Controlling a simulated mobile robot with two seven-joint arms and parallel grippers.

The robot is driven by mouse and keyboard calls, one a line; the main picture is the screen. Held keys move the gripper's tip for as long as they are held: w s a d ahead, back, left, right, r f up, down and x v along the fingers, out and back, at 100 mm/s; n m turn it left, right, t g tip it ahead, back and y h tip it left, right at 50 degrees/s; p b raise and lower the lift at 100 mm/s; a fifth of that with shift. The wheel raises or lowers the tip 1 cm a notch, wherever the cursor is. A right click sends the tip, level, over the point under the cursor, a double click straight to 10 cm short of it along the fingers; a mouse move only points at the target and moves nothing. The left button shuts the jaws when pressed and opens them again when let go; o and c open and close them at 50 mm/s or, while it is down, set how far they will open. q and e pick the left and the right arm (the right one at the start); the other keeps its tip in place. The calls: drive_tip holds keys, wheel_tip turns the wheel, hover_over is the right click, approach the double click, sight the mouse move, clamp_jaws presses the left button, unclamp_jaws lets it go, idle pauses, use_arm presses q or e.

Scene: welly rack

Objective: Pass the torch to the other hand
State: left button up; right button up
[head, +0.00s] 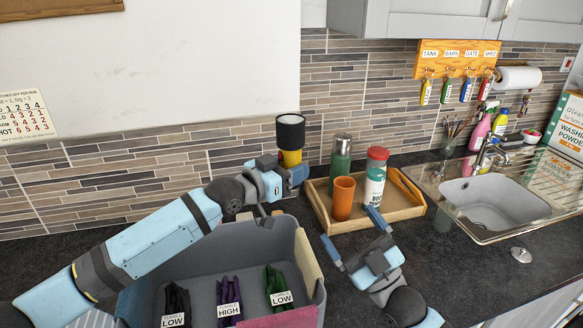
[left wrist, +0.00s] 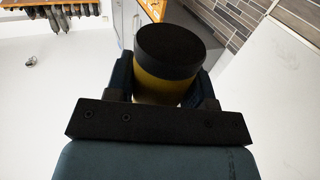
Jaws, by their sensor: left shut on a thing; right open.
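The torch (head: 290,138) has a black head and a yellow body. It stands upright in my left gripper (head: 290,170), which is shut on its yellow body above the back edge of the grey bin. The torch also shows in the left wrist view (left wrist: 168,62), between the two fingers of the left gripper (left wrist: 160,90). Its lower end is hidden by the gripper. My right gripper (head: 350,237) is open and empty, lower and to the right, in front of the wooden tray and apart from the torch.
A grey bin (head: 313,290) holds several labelled dark gloves below my left arm. A wooden tray (head: 407,203) holds an orange cup (head: 343,198), a green flask (head: 341,158) and a red-lidded bottle (head: 375,178). The sink (head: 485,203) is at right. Air between the grippers looks clear.

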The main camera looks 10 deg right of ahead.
drive_tip(key=s+d+f+m+g+h, duration=0.45)
drive_tip(key=s+f+m, duration=0.25)
drive_tip(key=f+m, duration=0.3)
drive_tip(key=s+a+f+g+h, duration=0.1)
drive_tip(key=s+f+g, duration=0.1)
drive_tip(key=f, duration=0.6)
drive_tip(key=s+a+f+n+g+h, duration=0.1)
drive_tip(key=s+f+g+h, duration=0.1)
drive_tip(key=s+f, duration=0.3)
drive_tip(key=s+a+f+g+h, duration=0.1)
drive_tip(key=s+f, duration=0.3)
drive_tip(key=f, duration=0.7)
drive_tip(key=shift+s+a+f+n+g, duration=0.15)
drive_tip(key=shift+a+f+n+g, duration=0.2)
drive_tip(key=shift+g, duration=0.2)
